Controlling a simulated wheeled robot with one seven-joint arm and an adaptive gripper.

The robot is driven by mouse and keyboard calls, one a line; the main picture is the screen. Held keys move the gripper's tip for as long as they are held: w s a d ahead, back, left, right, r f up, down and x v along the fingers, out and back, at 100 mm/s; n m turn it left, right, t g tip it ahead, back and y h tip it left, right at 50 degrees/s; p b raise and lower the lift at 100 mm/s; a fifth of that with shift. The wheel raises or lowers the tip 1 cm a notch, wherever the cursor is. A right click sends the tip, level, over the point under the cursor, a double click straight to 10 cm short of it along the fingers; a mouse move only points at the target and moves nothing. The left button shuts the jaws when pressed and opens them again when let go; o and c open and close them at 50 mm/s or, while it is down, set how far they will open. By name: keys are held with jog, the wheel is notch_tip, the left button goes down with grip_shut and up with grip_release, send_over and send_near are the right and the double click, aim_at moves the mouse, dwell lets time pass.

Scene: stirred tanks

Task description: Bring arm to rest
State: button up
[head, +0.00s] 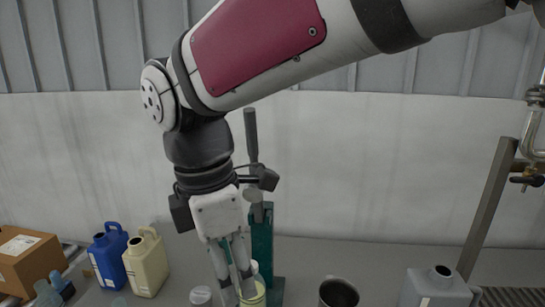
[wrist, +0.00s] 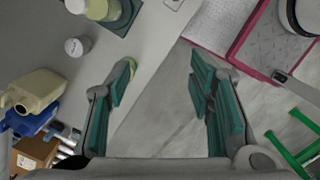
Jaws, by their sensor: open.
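My arm reaches across the top of the head view and bends down at the elbow, with my gripper (head: 235,285) pointing down over the worktop. In the wrist view my gripper (wrist: 160,78) has its two teal-padded fingers spread wide. Nothing is held between them; the worktop edge and grey floor show in the gap. In the head view the fingers overlap a pale yellow-green container (head: 257,298) behind or beside them; I cannot tell whether they touch it.
A green stand (head: 262,245) rises just behind my gripper. A cream jug (head: 146,262), blue jug (head: 107,256) and cardboard box (head: 27,263) stand left. A white-lidded jar (head: 200,295) is close by. A metal cup (head: 338,293) and grey jug (head: 437,288) stand right.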

jog(key=s+d+m+t, duration=0.2)
jog(key=s+d+m, duration=0.1)
jog(key=d+m, duration=0.8)
jog(key=s+d+m+t+y, duration=0.1)
jog(key=s+d+m+t, duration=0.1)
jog(key=d+m, duration=1)
jog(key=shift+s+d+r+t, duration=0.4)
jog(key=shift+d+t, duration=0.1)
jog(key=shift+d, duration=0.5)
